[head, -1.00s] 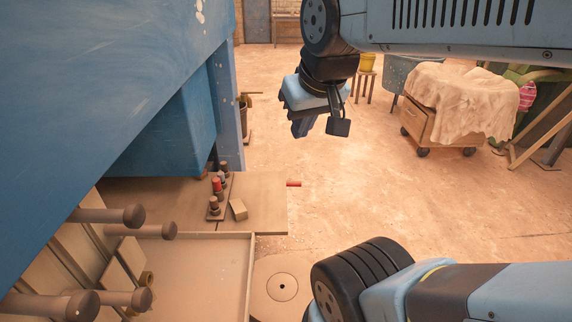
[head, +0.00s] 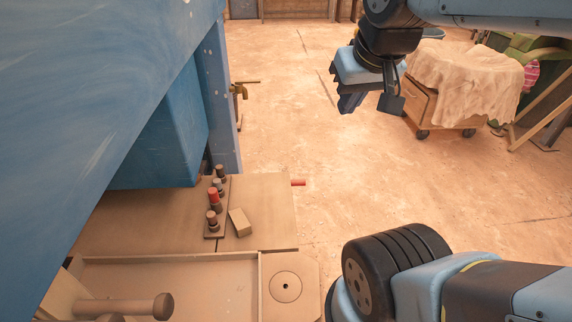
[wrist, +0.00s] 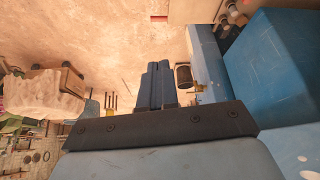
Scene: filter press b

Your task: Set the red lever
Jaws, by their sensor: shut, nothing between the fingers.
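A short row of knobbed levers stands on a dark plate (head: 214,232) on the tan table beside the blue press. One has a red knob (head: 213,195); the others look brown or grey. A separate red rod end (head: 298,183) sticks out from the table's right edge and shows as a red bar in the wrist view (wrist: 158,18). I cannot tell from these frames which is the red lever. My gripper (head: 347,104) is shut and empty, high over the floor, to the right of the table and apart from both. Its fingers (wrist: 155,84) are together in the wrist view.
A small tan block (head: 240,222) lies beside the lever plate. The blue press (head: 150,145) overhangs the table at the left. A brass tap (head: 240,90) juts from its post. A cloth-draped trolley (head: 465,80) stands at the upper right. The floor between is clear.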

